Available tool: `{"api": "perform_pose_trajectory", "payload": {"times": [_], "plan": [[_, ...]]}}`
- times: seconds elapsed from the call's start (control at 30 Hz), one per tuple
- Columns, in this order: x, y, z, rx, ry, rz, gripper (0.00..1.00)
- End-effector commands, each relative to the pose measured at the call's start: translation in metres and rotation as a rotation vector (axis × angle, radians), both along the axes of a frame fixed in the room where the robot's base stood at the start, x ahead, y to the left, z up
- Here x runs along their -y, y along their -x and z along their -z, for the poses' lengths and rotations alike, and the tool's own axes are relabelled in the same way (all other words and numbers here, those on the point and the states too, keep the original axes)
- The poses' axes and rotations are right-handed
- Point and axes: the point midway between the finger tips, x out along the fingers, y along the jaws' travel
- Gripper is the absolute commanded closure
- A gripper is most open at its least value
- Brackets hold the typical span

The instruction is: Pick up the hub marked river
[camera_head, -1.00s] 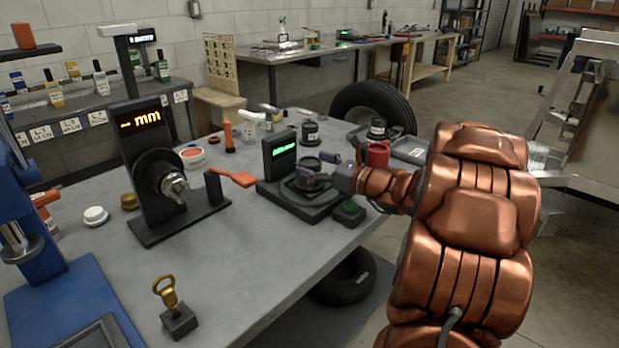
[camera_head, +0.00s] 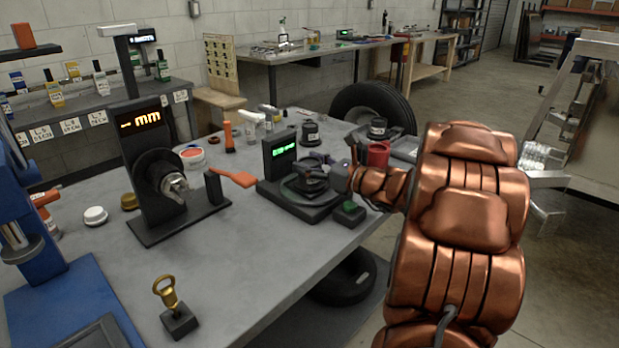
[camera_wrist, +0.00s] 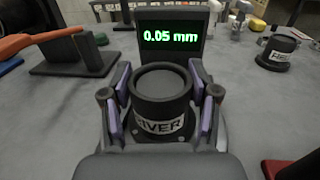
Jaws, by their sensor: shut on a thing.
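The hub marked river (camera_wrist: 160,100) is a dark round cylinder with a white label, seen upright in the wrist view. My gripper (camera_wrist: 160,110) has its purple-padded fingers on both sides of the hub and is shut on it. In the head view the hub (camera_head: 312,180) is small and dark, in front of the gauge's green display (camera_head: 284,150). That display reads 0.05 mm in the wrist view (camera_wrist: 170,37). In the head view my copper-coloured arm reaches in from the right and partly hides the gripper. I cannot tell whether the hub is clear of the gauge base.
Another labelled dark hub (camera_wrist: 278,48) stands at the right in the wrist view. A red cup (camera_head: 378,154) stands behind my wrist. An orange-handled tool (camera_head: 236,177) and a dark gauge with an orange display (camera_head: 140,118) are to the left. The table front (camera_head: 235,270) is mostly clear.

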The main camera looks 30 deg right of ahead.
Motion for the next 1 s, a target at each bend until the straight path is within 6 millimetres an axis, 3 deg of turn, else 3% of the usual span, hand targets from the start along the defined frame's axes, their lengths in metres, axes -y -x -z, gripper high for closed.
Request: {"api": "perform_pose_trajectory", "payload": {"times": [0.27,0.67,1.0], "plan": [[0.000,0.000,0.000,0.000,0.001,-0.001,1.00],[0.000,0.000,-0.003,0.001,0.001,0.000,1.00],[-0.001,0.000,-0.029,0.007,0.002,-0.002,1.00]]}}
